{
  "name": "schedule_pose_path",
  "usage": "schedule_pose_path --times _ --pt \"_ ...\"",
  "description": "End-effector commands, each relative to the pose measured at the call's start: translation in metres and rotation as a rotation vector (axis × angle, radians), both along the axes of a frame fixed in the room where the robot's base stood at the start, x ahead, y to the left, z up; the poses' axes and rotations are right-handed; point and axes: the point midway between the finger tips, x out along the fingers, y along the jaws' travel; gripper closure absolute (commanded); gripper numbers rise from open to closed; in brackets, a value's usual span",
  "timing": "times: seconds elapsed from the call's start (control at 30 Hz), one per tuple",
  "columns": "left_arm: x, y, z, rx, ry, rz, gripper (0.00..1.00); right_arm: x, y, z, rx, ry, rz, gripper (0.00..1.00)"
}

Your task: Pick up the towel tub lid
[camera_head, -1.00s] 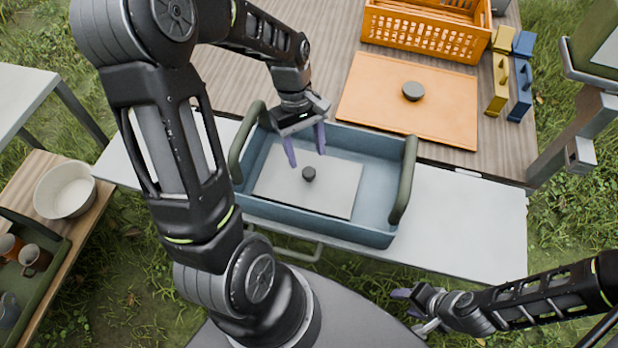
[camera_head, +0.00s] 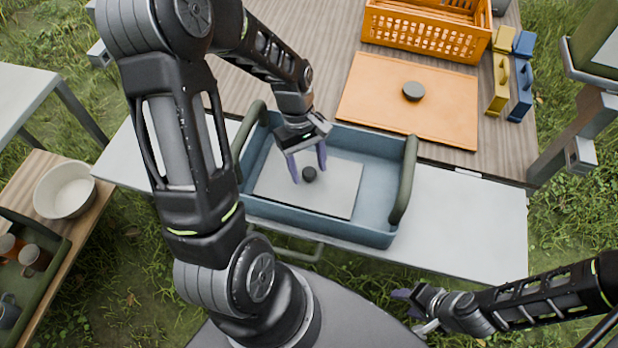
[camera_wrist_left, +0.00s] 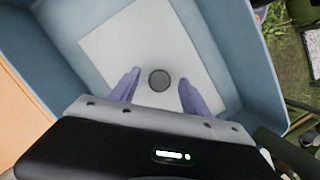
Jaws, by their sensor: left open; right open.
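A flat light-grey lid (camera_head: 335,188) with a dark round knob (camera_head: 309,174) lies inside a blue tub (camera_head: 376,235) with two dark green side handles. In the left wrist view the lid (camera_wrist_left: 125,55) is pale and its knob (camera_wrist_left: 159,80) sits between and slightly beyond the fingertips. My left gripper (camera_head: 308,173) is open with its purple fingers on either side of the knob in the head view. Whether the fingers are level with the knob cannot be told. My right gripper (camera_head: 407,311) is open and empty, low at the right, away from the tub.
An orange board (camera_head: 400,115) with a dark knob and an orange crate (camera_head: 425,30) lie on the wooden table behind the tub. Yellow (camera_head: 499,84) and blue (camera_head: 521,90) handled objects stand at the right. A white bowl (camera_head: 66,190) is at the left.

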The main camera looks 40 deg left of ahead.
Motion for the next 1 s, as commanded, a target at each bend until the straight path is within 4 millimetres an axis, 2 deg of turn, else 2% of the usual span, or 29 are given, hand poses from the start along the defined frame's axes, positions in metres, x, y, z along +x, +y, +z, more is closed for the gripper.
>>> schedule_pose_path --times 0.27,0.9,1.0 --pt "0.0001 0.0 0.0003 0.0 0.0 0.0 0.46 0.0 0.0 0.0 0.0 0.0 0.0 0.52" --pt "0.0 0.0 0.0002 0.0 0.0 0.0 0.99 0.0 0.0 0.0 0.0 0.0 0.0 0.52" --pt "0.0 0.0 0.0002 0.0 0.0 0.0 1.0 0.0 0.0 0.0 0.0 0.0 0.0 0.52"
